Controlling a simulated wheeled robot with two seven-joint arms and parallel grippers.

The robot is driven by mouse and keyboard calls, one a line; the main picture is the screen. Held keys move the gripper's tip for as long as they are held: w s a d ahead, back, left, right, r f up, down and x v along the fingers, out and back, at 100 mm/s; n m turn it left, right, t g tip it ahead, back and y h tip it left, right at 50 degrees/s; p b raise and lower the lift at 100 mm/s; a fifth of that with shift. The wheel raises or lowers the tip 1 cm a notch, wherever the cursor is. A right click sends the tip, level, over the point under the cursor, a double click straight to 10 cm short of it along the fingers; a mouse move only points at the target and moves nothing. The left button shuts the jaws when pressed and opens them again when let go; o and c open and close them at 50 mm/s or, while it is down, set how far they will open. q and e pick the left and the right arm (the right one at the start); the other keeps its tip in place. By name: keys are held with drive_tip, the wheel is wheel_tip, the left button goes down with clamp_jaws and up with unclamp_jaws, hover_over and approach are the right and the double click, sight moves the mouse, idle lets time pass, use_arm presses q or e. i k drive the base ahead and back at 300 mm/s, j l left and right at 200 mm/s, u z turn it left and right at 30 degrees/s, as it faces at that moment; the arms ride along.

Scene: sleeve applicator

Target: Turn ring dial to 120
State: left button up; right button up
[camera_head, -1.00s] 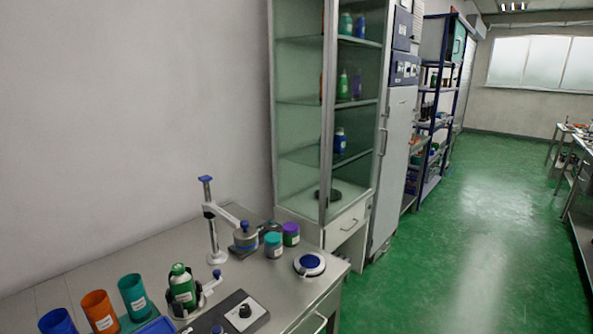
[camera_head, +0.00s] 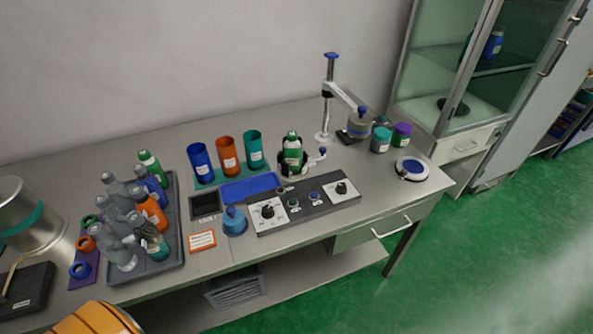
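A grey control panel (camera_head: 304,205) lies along the front part of the steel bench. It has two black knob dials on white square plates, a left dial (camera_head: 267,211) and a right dial (camera_head: 341,188). Their labels and scale numbers are too small to read, so I cannot tell which is the ring dial or its setting. Small green and blue buttons sit between them. Just behind the panel, a green bottle (camera_head: 292,147) stands upright in a dark holder. Neither of my grippers is in view.
Blue, orange and teal cups (camera_head: 227,154) stand behind a blue tray (camera_head: 250,188). A dark tray (camera_head: 172,245) of several bottles is at left. A post with an arm (camera_head: 328,100) rises at the back right.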

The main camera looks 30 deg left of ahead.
sight(268, 212)
drive_tip(key=u, duration=1.1)
